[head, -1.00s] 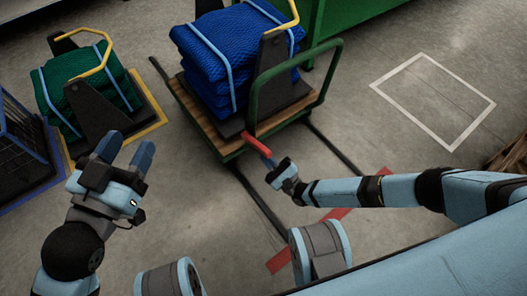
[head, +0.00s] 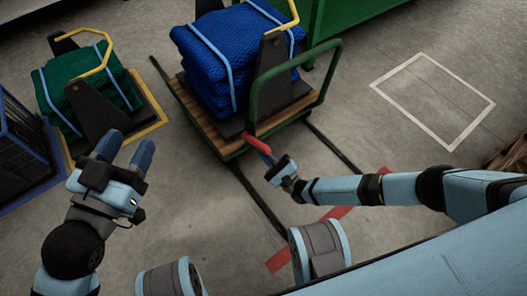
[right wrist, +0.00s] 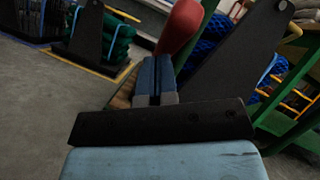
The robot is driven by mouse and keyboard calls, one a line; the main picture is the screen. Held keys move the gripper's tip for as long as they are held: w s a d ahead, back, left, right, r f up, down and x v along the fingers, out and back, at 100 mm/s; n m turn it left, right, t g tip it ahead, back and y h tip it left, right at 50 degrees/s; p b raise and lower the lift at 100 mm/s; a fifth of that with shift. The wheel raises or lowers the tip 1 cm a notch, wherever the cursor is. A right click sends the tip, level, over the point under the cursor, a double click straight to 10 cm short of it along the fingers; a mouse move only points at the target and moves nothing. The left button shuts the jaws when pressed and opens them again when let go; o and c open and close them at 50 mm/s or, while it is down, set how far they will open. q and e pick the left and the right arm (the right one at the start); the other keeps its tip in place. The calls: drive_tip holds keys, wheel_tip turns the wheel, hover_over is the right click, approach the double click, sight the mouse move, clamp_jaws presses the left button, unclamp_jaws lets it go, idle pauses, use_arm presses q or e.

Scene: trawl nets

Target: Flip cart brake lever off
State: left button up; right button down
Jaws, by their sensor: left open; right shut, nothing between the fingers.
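The cart (head: 227,147) has a wooden deck, a green frame and a green push handle (head: 338,62), and stands on dark floor rails. Its red brake lever (head: 256,142) sticks out at the near corner. The lever's red grip (right wrist: 181,27) is large in the right wrist view, just beyond my fingertips. My right gripper (head: 268,158) is shut and empty, its blue fingertips at the lever's end; the right wrist view also shows the fingers (right wrist: 156,76). I cannot tell whether they touch. My left gripper (head: 127,150) is open and empty at the left, away from the cart.
A blue net bundle (head: 225,55) lies strapped on the cart. A green net bundle (head: 60,85) with a yellow-handled stand is at the left, beside a dark crate (head: 20,140). A white outlined floor square (head: 436,100) at the right is empty.

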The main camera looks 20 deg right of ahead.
sight(262, 143)
drive_tip(key=shift+w+a+r+p, duration=0.15)
drive_tip(key=shift+w+r+p, duration=0.35)
drive_tip(key=shift+r, duration=0.65)
drive_tip(key=shift+w+a+r+p, duration=0.2)
drive_tip(key=shift+r+p, duration=0.4)
drive_tip(key=shift+r, duration=0.55)
drive_tip(key=shift+w+a+r+p, duration=0.1)
drive_tip(key=shift+w+r+p, duration=0.4)
drive_tip(key=shift+r, duration=0.65)
idle(2.6)
drive_tip(key=shift+s+d+f+b, duration=0.1)
drive_tip(key=shift+s+f+b, duration=0.15)
drive_tip(key=shift+f+b, duration=0.55)
drive_tip(key=shift+s+d+f+b, duration=0.1)
drive_tip(key=shift+s+f+b, duration=0.2)
drive_tip(key=shift+f+b, duration=0.45)
drive_tip(key=shift+s+d+f+b, duration=0.1)
drive_tip(key=shift+s+f+b, duration=0.15)
drive_tip(key=shift+f+b, duration=0.5)
drive_tip(key=shift+s+d+f+b, duration=0.15)
drive_tip(key=shift+s+f, duration=0.1)
drive_tip(key=shift+f, duration=0.55)
drive_tip(key=shift+s+d+f+b, duration=0.15)
drive_tip(key=shift+s+f, duration=0.15)
drive_tip(key=shift+f, duration=0.45)
drive_tip(key=shift+s+f+b, duration=0.15)
drive_tip(key=shift+s+f, duration=0.1)
drive_tip(key=shift+f, duration=0.55)
